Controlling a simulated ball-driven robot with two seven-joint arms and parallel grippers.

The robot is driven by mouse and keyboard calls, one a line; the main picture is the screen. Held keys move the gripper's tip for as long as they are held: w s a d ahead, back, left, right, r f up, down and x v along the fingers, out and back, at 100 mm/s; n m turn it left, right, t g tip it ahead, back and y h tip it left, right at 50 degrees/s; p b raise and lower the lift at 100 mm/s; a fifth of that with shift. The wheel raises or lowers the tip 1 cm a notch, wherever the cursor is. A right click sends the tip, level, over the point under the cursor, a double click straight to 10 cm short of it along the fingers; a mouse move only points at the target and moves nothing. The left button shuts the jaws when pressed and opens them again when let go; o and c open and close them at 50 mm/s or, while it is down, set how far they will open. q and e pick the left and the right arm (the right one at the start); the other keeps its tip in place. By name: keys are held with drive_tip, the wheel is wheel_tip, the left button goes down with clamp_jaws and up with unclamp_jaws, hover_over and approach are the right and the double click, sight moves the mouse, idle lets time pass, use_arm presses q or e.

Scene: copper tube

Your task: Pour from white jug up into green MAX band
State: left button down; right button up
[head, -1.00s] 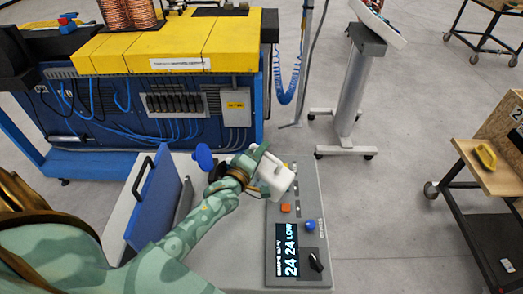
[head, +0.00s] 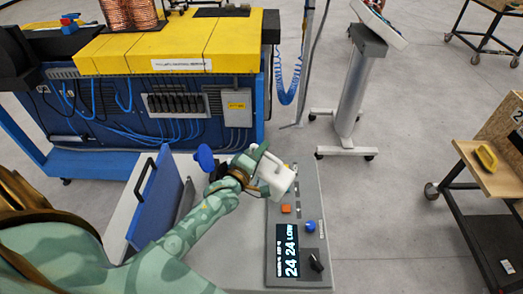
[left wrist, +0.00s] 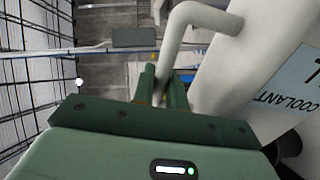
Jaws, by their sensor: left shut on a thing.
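The white jug (head: 277,182) is tilted above the left side of the control panel in the head view. My left gripper (head: 258,168) is shut on its handle. The display (head: 287,252) on the panel reads 24, 24 and LOW. No green MAX band can be made out. My right gripper is not in view.
A blue flap (head: 158,200) stands raised to the left of my forearm. A blue round cap (head: 205,157) is just left of the gripper. The yellow-topped machine (head: 180,45) is behind. A grey stand (head: 352,90) and a wooden-topped cart (head: 490,170) are right, with clear floor between.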

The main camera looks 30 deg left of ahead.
sight(255, 145)
use_arm(q)
drive_tip(key=shift+a+r+n+p, duration=0.9)
drive_tip(key=shift+a+r+p, duration=0.2)
drive_tip(key=shift+p, duration=0.5)
idle(3.2)
